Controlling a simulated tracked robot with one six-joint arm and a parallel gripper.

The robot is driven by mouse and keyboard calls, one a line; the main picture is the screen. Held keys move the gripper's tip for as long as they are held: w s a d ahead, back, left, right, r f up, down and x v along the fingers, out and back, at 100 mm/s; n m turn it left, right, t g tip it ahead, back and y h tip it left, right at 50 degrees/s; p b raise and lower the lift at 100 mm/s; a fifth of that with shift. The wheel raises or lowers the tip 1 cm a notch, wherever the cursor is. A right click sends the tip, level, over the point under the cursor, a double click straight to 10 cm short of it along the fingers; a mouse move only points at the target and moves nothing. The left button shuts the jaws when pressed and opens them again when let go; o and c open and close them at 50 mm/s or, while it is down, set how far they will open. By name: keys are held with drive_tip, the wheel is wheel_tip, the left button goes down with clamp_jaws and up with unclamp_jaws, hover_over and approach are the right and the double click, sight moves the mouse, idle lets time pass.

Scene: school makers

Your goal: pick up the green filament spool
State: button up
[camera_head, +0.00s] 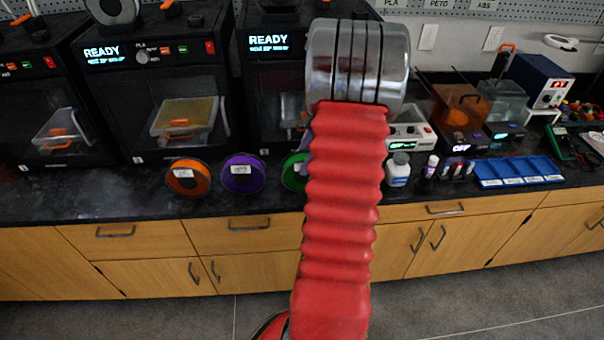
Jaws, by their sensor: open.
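The green filament spool (290,173) stands on the dark counter in front of the right-hand printer. Only its left edge shows, because my red ribbed arm covers the rest. My arm rises through the middle of the view to a silver joint at the top. My gripper's fingers do not show, so I cannot see where they are relative to the spool.
A purple spool (256,176) and an orange spool (203,178) stand left of the green one. Black printers (111,95) line the back. Right of my arm are a white bottle (398,172), small bottles and a blue tray (518,172). Wooden cabinets (140,240) front the counter.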

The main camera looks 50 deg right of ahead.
sight(298, 168)
drive_tip(key=shift+w+f, duration=0.1)
drive_tip(key=shift+f, duration=0.15)
drive_tip(key=shift+x, duration=2.5)
drive_tip(key=shift+d, duration=0.1)
drive_tip(key=shift+c, duration=0.5)
drive_tip(key=c, duration=1.3)
wheel_tip(298, 168, up, 10)
